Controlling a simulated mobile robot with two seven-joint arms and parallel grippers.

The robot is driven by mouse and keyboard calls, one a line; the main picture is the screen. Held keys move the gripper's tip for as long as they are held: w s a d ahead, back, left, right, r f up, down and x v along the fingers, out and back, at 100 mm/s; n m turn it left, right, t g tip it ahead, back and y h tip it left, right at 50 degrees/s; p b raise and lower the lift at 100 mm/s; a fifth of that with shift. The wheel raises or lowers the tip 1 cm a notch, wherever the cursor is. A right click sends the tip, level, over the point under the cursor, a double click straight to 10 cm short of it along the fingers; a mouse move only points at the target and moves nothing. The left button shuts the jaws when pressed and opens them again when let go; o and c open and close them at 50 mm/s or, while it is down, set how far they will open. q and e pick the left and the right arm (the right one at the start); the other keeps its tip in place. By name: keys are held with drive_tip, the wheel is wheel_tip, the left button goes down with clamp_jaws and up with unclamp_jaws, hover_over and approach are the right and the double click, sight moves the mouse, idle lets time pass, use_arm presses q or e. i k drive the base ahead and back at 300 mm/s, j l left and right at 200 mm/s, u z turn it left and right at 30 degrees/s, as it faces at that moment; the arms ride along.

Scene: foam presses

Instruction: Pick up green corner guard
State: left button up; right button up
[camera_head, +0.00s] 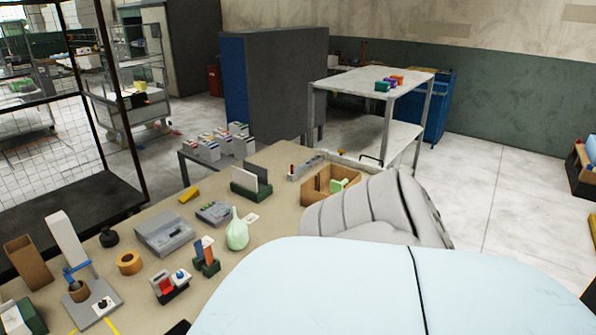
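A small dark green block (382,87) lies on the top of the white table (345,84) at the back, beside a purple block (390,83) and an orange block (397,79). It may be the green corner guard; it is too small to tell its shape. A light green piece (338,185) also shows inside an open cardboard box (317,197) on the tan workbench (283,160), partly hidden by the box walls. Neither of my grippers is in view.
The workbench carries a pale green bottle-like thing (237,234), a grey scale-like device (165,234), a tape roll (129,262) and an upright dark panel holder (250,182). A blue-sided grey partition (275,85) stands behind.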

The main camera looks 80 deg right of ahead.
sight(336, 187)
drive_tip(key=l+z, duration=0.2)
drive_tip(key=z, duration=0.2)
drive_tip(key=k+l+z, duration=0.1)
drive_tip(key=l+z, duration=0.15)
drive_tip(key=z, duration=0.2)
drive_tip(key=l+z, duration=0.2)
drive_tip(key=z, duration=0.2)
drive_tip(key=l+z, duration=0.25)
drive_tip(key=l, duration=0.3)
drive_tip(key=i+l+z, duration=0.15)
drive_tip(key=l+z, duration=0.15)
drive_tip(key=l, duration=0.2)
drive_tip(key=i+l, duration=0.1)
drive_tip(key=l, duration=0.25)
drive_tip(key=i+l, duration=0.1)
drive_tip(key=l, duration=0.25)
drive_tip(key=i+l, duration=0.1)
drive_tip(key=l, duration=0.25)
drive_tip(key=l+u, duration=0.15)
drive_tip(key=l, duration=0.15)
